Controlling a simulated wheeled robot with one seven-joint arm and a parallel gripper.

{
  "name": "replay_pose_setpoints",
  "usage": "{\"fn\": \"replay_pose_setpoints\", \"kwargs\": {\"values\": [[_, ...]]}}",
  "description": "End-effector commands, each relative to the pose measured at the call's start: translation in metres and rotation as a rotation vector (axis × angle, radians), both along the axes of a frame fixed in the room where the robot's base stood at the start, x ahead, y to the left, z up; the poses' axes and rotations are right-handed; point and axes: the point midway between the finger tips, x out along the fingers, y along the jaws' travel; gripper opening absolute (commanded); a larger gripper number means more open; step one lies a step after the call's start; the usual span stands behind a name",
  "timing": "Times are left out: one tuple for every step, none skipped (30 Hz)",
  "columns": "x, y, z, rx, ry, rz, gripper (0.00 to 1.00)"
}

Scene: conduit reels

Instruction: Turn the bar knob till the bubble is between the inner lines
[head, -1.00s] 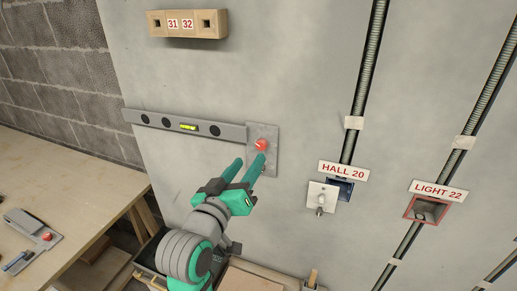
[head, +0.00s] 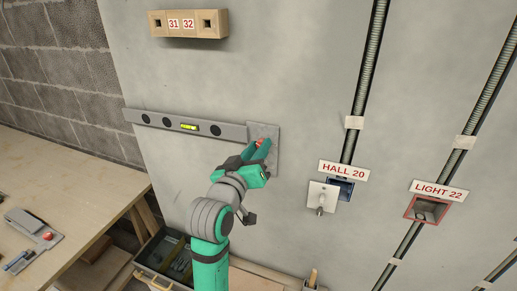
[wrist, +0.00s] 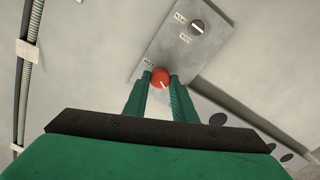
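A grey plate (head: 270,130) on the wall carries a red round knob (wrist: 161,78) with a white mark. A dark knob (wrist: 197,27) with a white pointer sits further along the plate in the wrist view; my gripper hides it in the head view. A grey level bar (head: 160,120) runs left from the plate, with a yellow-green vial (head: 189,127). The bubble is too small to place against the lines. My gripper (head: 258,146) is at the red knob, its fingers drawn in close on either side of it, and seems shut on it.
A wooden block marked 31 and 32 (head: 190,23) is on the wall above. The HALL 20 box (head: 340,187) and LIGHT 22 box (head: 427,208) are to the right, with conduits. A workbench (head: 70,190) stands left; an open drawer (head: 165,255) is below.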

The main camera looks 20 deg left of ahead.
Motion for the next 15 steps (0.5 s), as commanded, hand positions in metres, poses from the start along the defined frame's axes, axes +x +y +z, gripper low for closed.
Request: {"fn": "replay_pose_setpoints", "kwargs": {"values": [[0.0, 0.0008, -0.0007, 0.0, 0.002, 0.002, 0.07], [0.0001, 0.0004, -0.0007, -0.001, 0.002, 0.001, 0.02], [0.0002, 0.0002, -0.0008, -0.001, 0.002, 0.001, 0.02], [-0.0004, -0.0021, -0.0008, 0.0, 0.001, 0.003, 0.02], [-0.0001, -0.0016, -0.001, -0.001, 0.002, 0.002, 0.02], [0.0002, -0.0013, -0.0011, 0.001, 0.003, 0.001, 0.02], [0.0004, -0.0012, -0.0012, 0.002, 0.003, 0.001, 0.02], [0.0005, -0.0013, -0.0013, 0.005, 0.003, 0.0, 0.02], [0.0007, -0.0014, -0.0012, 0.012, 0.003, 0.0, 0.02], [0.0007, -0.0015, -0.0013, 0.018, 0.002, -0.001, 0.02], [0.0007, -0.0016, -0.0014, 0.025, 0.003, -0.002, 0.02], [0.0007, -0.0016, -0.0014, 0.038, 0.002, -0.002, 0.02], [0.0008, -0.0015, -0.0014, 0.05, 0.002, -0.002, 0.02], [0.0008, -0.0015, -0.0014, 0.063, 0.001, -0.002, 0.02], [0.0009, -0.0014, -0.0016, 0.084, 0.001, -0.002, 0.02]]}}
